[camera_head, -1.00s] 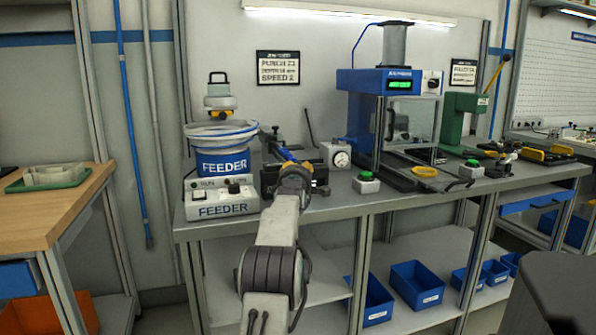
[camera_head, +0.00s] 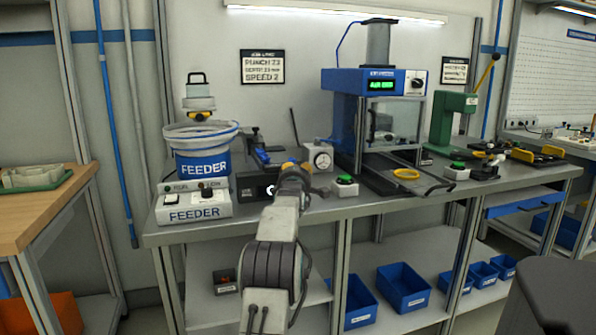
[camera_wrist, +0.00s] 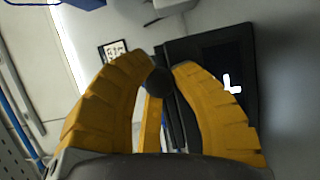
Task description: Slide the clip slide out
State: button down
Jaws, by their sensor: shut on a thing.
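The clip fixture is a low black block (camera_head: 252,190) on the bench, with a white mark on its face and a blue part (camera_head: 262,157) on top. My gripper (camera_head: 291,167) is at the block's right end. In the wrist view my yellow fingers (camera_wrist: 162,72) close around a small dark round knob (camera_wrist: 160,82). The black block (camera_wrist: 232,72) with its white L-shaped mark lies just right of the fingers. I take the knob to be the handle of the clip slide. My wrist hides the slide itself in the head view.
A feeder bowl (camera_head: 203,165) stands left of the fixture. A dial box (camera_head: 318,158) and a green-button box (camera_head: 344,186) stand close on the right. The bench's front edge (camera_head: 340,211) runs below my arm.

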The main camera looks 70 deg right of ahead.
jog(key=shift+s+d+r, duration=0.1)
jog(key=shift+s, duration=0.15)
jog(key=c, duration=1)
grip_release()
jog(key=shift+s, duration=0.1)
jog(key=shift+a, duration=0.75)
jog(key=shift+v, duration=5.3)
jog(key=shift+s, duration=0.1)
